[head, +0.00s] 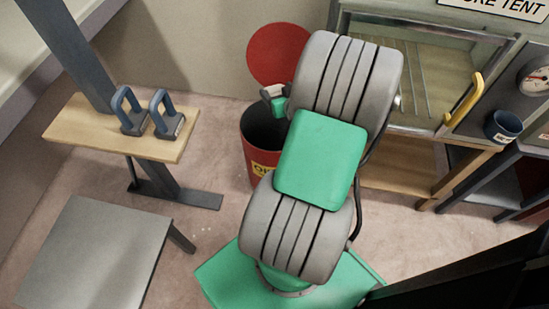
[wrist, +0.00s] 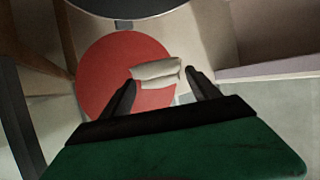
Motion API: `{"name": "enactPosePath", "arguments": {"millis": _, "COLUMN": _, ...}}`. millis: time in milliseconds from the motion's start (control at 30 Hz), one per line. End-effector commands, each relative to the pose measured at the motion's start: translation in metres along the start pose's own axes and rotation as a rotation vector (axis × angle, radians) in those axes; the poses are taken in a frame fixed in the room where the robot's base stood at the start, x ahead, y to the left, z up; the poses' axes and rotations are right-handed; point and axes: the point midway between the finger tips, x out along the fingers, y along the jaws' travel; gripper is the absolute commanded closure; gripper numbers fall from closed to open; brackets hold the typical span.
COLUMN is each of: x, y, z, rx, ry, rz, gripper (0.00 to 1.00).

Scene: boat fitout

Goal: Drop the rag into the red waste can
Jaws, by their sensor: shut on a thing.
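The red waste can (head: 258,160) stands on the floor behind my arm, its dark mouth uncovered. Its round red lid (head: 279,50) stands open at the back, and the lid also shows in the wrist view (wrist: 105,75). My gripper (wrist: 161,77) is shut on the pale, folded rag (wrist: 156,70). In the wrist view the rag lies across the lid, with part of the can's dark mouth at the top edge. In the head view my gripper (head: 272,92) appears near the back right of the can's mouth; my arm hides part of the can.
A wooden bench (head: 75,128) at left bears two blue-handled clamp-like tools (head: 130,110). A grey table (head: 95,255) stands at front left. Floor is clear left of the can.

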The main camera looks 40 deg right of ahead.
Motion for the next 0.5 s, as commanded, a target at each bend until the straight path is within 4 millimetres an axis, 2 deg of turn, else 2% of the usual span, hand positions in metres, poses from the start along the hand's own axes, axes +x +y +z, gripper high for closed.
{"name": "enactPosePath", "arguments": {"millis": 100, "x": 0.001, "y": 0.007, "z": 0.009, "rx": 0.006, "ry": 0.005, "rz": 0.012, "gripper": 0.68}}
{"name": "enactPosePath", "arguments": {"millis": 267, "x": 0.007, "y": 0.006, "z": 0.023, "rx": 0.006, "ry": 0.003, "rz": 0.010, "gripper": 0.68}}
{"name": "enactPosePath", "arguments": {"millis": 500, "x": 0.021, "y": 0.006, "z": 0.055, "rx": 0.006, "ry": 0.003, "rz": 0.010, "gripper": 0.68}}
